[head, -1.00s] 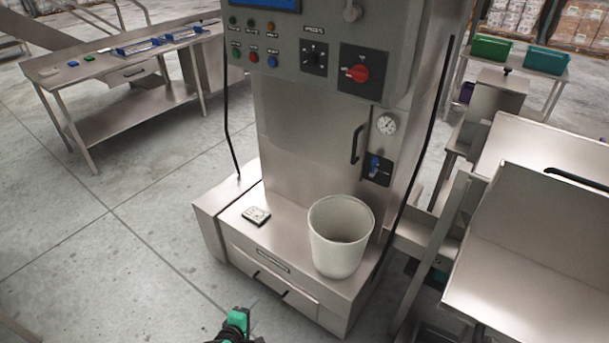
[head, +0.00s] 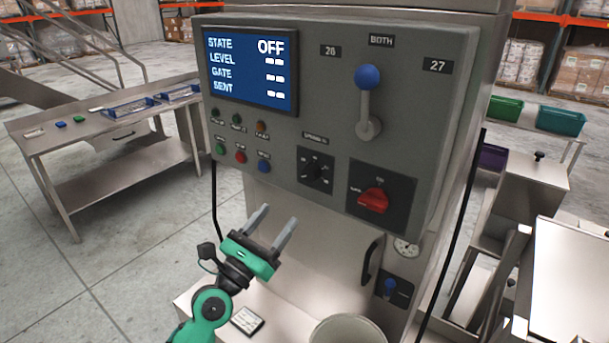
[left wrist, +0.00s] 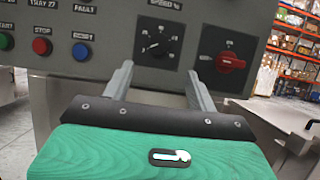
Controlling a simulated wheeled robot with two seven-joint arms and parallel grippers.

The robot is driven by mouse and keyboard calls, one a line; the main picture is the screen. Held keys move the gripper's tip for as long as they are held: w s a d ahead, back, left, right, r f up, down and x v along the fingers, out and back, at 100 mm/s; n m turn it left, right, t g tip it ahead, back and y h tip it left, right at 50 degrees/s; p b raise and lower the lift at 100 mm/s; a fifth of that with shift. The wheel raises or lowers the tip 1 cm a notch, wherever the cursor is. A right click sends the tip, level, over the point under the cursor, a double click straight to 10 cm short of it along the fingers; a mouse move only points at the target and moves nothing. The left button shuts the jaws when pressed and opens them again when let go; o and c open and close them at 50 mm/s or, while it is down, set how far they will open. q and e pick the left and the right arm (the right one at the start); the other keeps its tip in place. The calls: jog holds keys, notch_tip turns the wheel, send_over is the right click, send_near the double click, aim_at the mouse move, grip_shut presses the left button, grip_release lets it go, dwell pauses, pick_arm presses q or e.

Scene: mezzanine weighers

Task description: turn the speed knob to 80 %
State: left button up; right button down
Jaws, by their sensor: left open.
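The speed knob (head: 315,170) is a black rotary knob on a dark square plate labelled SPEED %, on the grey control panel (head: 300,110). In the left wrist view the knob (left wrist: 157,45) shows ahead of the fingers, with a dial scale around it; its exact setting is too small to read. My left gripper (head: 275,225) is open and empty, below and left of the knob in the head view and apart from it. In the left wrist view its two fingers (left wrist: 158,84) point up toward the panel. My right gripper is not in view.
A red rotary switch (head: 373,200) sits right of the knob; green, red and blue buttons (head: 241,157) sit left. A blue-tipped lever (head: 368,100) stands above. The screen (head: 250,70) reads STATE OFF. A white bucket (head: 348,330) and a small card (head: 246,320) are below.

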aim_at(308, 178)
pick_arm(q)
jog(key=p+x, duration=0.2)
jog(key=x, duration=0.8)
jog(key=shift+p, duration=0.3)
jog(key=shift+w+d+r, duration=0.2)
jog(key=shift+w+d, duration=0.15)
jog(key=shift+w, duration=0.25)
jog(key=shift+w+d, duration=0.1)
jog(key=shift+d, duration=0.05)
jog(key=c, duration=1)
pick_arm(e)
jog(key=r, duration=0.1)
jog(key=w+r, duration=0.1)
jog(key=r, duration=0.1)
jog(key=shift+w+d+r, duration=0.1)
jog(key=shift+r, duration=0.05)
